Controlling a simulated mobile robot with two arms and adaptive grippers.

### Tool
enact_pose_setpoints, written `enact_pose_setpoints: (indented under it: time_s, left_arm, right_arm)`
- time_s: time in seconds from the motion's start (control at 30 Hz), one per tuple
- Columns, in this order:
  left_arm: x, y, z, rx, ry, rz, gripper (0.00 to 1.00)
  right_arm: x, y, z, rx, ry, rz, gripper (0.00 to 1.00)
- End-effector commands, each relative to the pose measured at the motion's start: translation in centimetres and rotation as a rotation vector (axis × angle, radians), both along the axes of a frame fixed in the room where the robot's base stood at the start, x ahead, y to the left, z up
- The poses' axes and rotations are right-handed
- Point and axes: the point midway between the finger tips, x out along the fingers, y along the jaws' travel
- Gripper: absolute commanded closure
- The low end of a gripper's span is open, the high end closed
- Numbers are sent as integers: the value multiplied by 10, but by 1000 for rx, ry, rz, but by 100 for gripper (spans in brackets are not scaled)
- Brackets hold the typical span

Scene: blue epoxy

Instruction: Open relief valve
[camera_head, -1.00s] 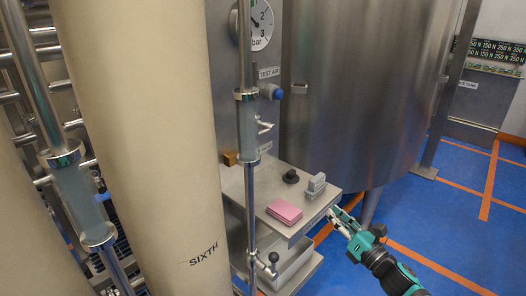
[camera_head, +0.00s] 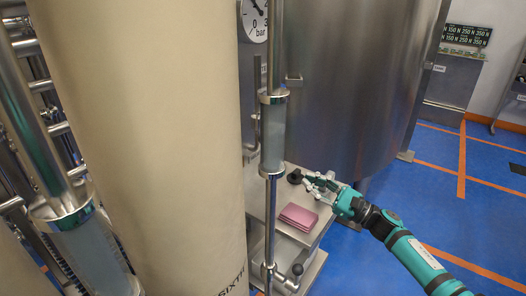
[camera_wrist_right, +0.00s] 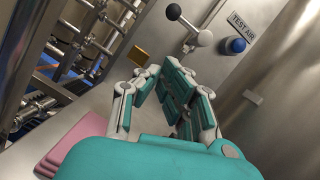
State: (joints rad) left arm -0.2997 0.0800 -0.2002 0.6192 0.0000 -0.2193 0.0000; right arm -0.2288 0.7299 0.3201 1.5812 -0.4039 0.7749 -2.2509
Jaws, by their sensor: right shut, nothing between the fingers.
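No label reading relief valve shows. In the right wrist view, a small lever fitting with a black ball (camera_wrist_right: 173,12) and a white ball (camera_wrist_right: 205,38) stands out from the steel panel, beyond my fingers. A blue button (camera_wrist_right: 236,46) is right of it, by the TEST AIR label (camera_wrist_right: 242,22). My right gripper (camera_head: 310,183) is over the steel shelf, beside a black knob (camera_head: 294,176). It is shut and empty; in the right wrist view its fingers (camera_wrist_right: 165,78) point towards the panel, apart from the lever. My left gripper is not in view.
Pink pads (camera_head: 298,217) lie on the shelf (camera_head: 256,205). A sight-glass column (camera_head: 273,135) stands in front, with a black-ball handle (camera_head: 297,270) low down. The beige column (camera_head: 140,130) blocks the left; the steel tank (camera_head: 345,90) stands behind. Blue floor (camera_head: 480,225) is clear.

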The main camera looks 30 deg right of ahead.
Motion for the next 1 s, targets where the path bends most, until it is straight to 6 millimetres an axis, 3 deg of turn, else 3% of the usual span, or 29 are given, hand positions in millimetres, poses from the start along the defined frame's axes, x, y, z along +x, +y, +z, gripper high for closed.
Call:
enact_pose_setpoints:
  time_s: [0.5,0.7,1.0]
  left_arm:
    - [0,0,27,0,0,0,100]
    - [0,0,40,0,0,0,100]
    - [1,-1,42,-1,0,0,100]
  right_arm:
    - [83,46,34,1,-3,1,100]
    - [90,58,55,0,-1,0,100]
    - [92,62,59,1,0,-1,100]
